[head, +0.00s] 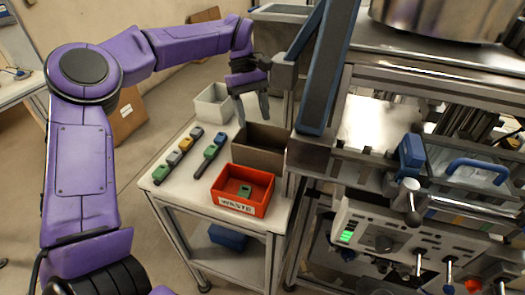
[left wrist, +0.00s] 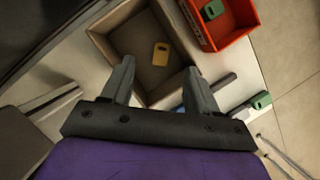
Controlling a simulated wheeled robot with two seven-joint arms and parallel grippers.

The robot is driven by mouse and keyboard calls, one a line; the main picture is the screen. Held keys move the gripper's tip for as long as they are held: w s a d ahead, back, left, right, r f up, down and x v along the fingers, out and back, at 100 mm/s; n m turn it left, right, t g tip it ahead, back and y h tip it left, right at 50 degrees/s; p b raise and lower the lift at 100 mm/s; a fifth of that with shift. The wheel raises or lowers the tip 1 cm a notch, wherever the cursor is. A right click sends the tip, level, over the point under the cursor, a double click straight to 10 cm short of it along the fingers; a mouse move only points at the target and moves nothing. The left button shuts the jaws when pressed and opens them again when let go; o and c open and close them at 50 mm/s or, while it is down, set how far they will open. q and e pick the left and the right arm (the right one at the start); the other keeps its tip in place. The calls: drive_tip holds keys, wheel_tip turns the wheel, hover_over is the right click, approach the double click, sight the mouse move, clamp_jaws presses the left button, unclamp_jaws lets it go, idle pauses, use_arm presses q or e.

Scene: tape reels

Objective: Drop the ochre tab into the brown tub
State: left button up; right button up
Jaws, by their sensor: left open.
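The ochre tab (left wrist: 161,54) lies flat on the floor of the brown tub (left wrist: 135,30) in the left wrist view. In the head view, the tub (head: 258,157) stands on the white cart top, and its near wall hides the tab inside. My left gripper (head: 253,108) points down above the tub's far-left side. In the left wrist view, its two fingers (left wrist: 158,68) are wide apart with nothing between them. My right gripper is not in view.
A red waste bin (head: 243,205) holding a green tab (head: 244,190) stands before the tub. A pale bin (head: 213,103) stands behind. Two strips with coloured tabs (head: 186,144) lie left. A metal frame with a blue-edged post (head: 326,70) rises close on the right.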

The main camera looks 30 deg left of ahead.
use_arm(q)
drive_tip(key=p+v, duration=0.1)
drive_tip(key=v, duration=0.6)
drive_tip(key=shift+w, duration=0.15)
